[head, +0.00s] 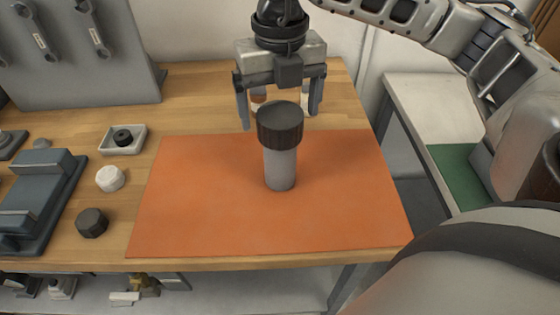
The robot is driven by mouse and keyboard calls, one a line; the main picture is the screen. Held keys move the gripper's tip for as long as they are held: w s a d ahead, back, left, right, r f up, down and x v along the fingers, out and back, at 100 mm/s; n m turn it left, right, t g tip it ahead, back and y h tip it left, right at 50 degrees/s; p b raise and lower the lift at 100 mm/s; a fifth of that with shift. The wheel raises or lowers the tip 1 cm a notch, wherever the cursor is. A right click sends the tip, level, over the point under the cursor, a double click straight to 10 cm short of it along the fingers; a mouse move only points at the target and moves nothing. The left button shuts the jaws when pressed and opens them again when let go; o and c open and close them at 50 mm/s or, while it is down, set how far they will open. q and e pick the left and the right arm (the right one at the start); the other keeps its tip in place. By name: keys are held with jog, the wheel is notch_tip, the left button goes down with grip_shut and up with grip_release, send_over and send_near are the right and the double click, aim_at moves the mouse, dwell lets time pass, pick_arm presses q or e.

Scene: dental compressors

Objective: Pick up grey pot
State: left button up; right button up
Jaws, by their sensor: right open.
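The grey pot (280,170) is a light grey cylinder with a wide dark ribbed lid (280,126). It stands upright on the orange mat (200,210), near the mat's middle. My right gripper (280,119) is open and points down over the pot. Its two fingers show to the left and right of the lid, with a gap on each side. I cannot tell whether the fingers are level with the lid in depth or a little behind it. My left gripper is not in view.
Small jars (258,97) stand partly hidden behind the gripper. Left of the mat are a white cap (110,178), a dark cap (92,223), a white tray (107,147) with a dark ring, and a grey fixture (35,195). The mat around the pot is clear.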

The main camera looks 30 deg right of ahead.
aim_at(280, 157)
notch_tip(280, 157, down, 4)
jog(key=shift+s+a+f, duration=0.1)
jog(key=shift+s+f, duration=0.05)
jog(key=shift+f, duration=0.05)
jog(key=c, duration=1.6)
jog(key=shift+r, duration=0.2)
